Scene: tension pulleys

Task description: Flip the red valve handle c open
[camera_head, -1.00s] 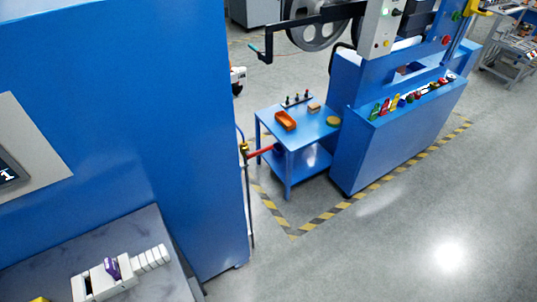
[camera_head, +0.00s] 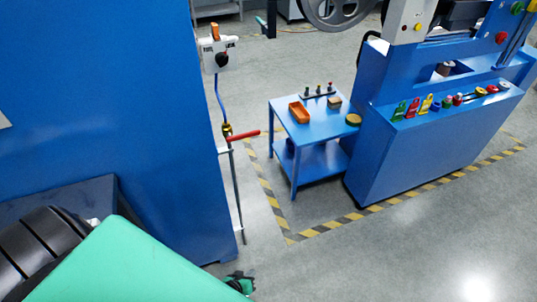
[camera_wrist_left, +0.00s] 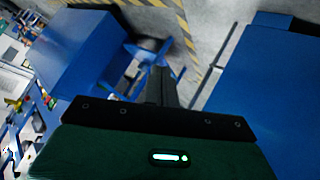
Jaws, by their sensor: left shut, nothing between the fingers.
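The red valve handle (camera_head: 245,135) sticks out to the right from a brass valve (camera_head: 228,131) on a thin vertical pipe at the edge of the big blue cabinet. It lies nearly level, its free end tilted slightly up. My left arm comes in from the lower left. My left gripper (camera_head: 240,283) shows small and partly hidden at the bottom, well below the handle and apart from it. In the left wrist view its dark fingers (camera_wrist_left: 161,85) are together and empty. I cannot make out the handle there. My right gripper is not in view.
The blue cabinet (camera_head: 120,110) fills the left. A white box with an orange switch (camera_head: 215,48) sits above the valve. A blue side table (camera_head: 312,128) and a blue machine (camera_head: 420,150) stand to the right. Open floor lies below the handle.

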